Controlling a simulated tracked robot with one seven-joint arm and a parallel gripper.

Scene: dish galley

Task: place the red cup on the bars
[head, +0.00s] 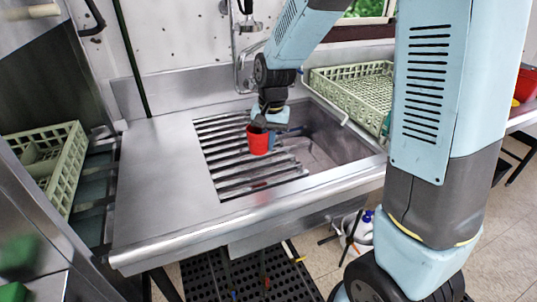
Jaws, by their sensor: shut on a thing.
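The red cup (258,141) is upright in the middle of the head view, over the metal bars (222,150) set in the steel counter. My gripper (263,125) comes down from above and behind the cup and is shut on its upper part. The fingertips are small and partly hidden by the cup. A faint red reflection shows on the bars below the cup. I cannot tell whether the cup's base touches the bars or is a little above them.
A steel sink basin (325,140) lies right of the bars. A pale green dish rack (350,88) stands beyond it; another rack (48,165) is at the left. The faucet (243,50) rises behind. The left counter (155,180) is clear. My arm hides part of the right side.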

